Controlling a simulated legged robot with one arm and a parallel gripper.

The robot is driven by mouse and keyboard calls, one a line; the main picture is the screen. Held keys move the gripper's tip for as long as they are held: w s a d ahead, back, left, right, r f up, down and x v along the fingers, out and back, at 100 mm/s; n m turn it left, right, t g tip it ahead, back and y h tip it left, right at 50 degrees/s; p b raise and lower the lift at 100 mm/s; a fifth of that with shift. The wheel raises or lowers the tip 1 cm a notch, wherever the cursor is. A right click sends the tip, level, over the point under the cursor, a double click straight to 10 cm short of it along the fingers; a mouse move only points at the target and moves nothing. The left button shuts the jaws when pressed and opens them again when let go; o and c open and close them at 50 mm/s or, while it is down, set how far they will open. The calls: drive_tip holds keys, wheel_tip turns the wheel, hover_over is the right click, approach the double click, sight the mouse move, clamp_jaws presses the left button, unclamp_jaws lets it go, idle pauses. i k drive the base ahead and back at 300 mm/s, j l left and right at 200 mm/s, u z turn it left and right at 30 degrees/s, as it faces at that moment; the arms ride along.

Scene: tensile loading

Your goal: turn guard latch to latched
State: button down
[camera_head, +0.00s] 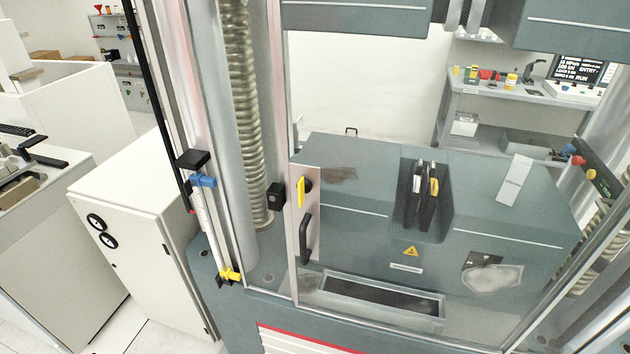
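The guard latch (301,191) is a small yellow lever on a black pivot, mounted on the pale edge strip of the clear guard door (308,262). Its lever stands nearly upright. A black block (275,196) sits just left of it on the machine's frame, and the lever appears apart from this block. A black door handle (305,239) is below the latch. The door pane appears to lie across the front of the machine; I cannot tell whether it is fully closed. My gripper is not in view.
Behind the pane is the grey machine base (350,205) with a dark lower grip (421,195). A ribbed screw column (238,110) stands left of the latch. A white cabinet (140,240) stands at left, and a bench (500,95) with a monitor at back right.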

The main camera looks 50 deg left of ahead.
sight(304, 186)
drive_tip(key=u, duration=1.75)
